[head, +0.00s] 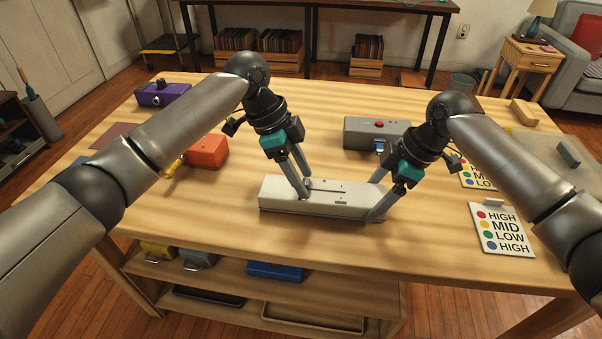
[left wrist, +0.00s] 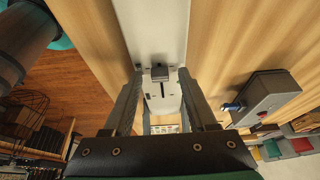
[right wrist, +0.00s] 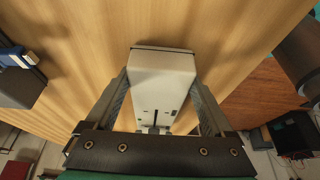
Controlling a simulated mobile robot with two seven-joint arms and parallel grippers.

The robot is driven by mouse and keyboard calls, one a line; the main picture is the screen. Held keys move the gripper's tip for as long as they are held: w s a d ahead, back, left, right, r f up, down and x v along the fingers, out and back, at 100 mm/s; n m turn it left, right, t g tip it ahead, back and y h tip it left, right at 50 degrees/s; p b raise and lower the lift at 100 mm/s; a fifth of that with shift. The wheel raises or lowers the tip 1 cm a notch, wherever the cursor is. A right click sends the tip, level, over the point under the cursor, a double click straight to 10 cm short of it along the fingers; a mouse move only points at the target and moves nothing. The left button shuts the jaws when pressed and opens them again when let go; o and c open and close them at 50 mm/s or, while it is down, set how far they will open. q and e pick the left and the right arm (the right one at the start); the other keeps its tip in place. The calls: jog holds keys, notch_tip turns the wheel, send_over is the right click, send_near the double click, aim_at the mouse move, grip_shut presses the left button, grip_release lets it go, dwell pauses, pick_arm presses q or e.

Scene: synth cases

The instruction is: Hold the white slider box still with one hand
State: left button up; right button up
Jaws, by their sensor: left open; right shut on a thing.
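The white slider box (head: 275,195) lies flat along the front middle of the table. My right gripper (head: 373,202) is shut across its right end, with a finger on each long side. In the right wrist view the box (right wrist: 163,75) lies between the fingers. My left gripper (head: 306,187) is open over the left half of the box. In the left wrist view a small grey slider knob (left wrist: 159,72) stands on the box between and just beyond the open fingers. In the head view the left fingers hide this knob.
A grey box with a red button (head: 358,131) stands behind the white box. An orange box (head: 207,151) and a purple box (head: 163,93) stand to the left. A card with coloured dots (head: 502,230) lies to the right. The table's front edge is close.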

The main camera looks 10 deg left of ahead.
pick_arm(q)
jog(key=shift+c, duration=0.4)
grip_shut()
dwell(1.0)
